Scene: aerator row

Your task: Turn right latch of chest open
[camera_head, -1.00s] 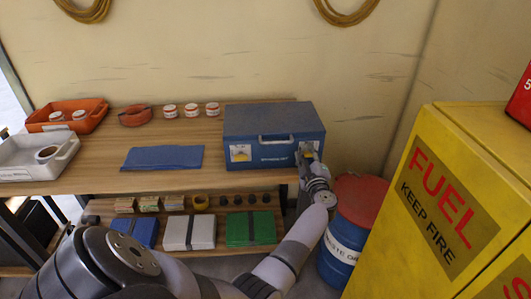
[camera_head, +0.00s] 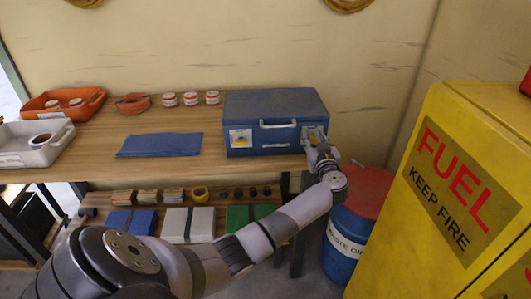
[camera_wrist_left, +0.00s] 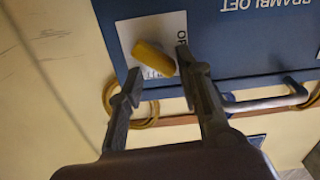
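The blue chest (camera_head: 275,106) stands at the right end of the wooden bench, its lid down. Its right latch is hidden by my gripper in the head view. In the left wrist view, a yellow latch (camera_wrist_left: 153,59) lies slanted on a white plate (camera_wrist_left: 165,35) on the chest front. My left gripper (camera_head: 316,142) is at the chest's right front. In the left wrist view my left gripper (camera_wrist_left: 157,64) is open, one finger on each side of the latch; contact is not clear. The chest's left latch (camera_head: 240,138) is uncovered. My right gripper is not in view.
The chest's carry handle (camera_wrist_left: 265,103) lies close beside one finger. A blue drum with a red lid (camera_head: 362,190) stands below, right of the bench (camera_head: 225,160). A yellow fuel cabinet (camera_head: 440,210) stands farther right. A blue cloth (camera_head: 160,144) lies left of the chest.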

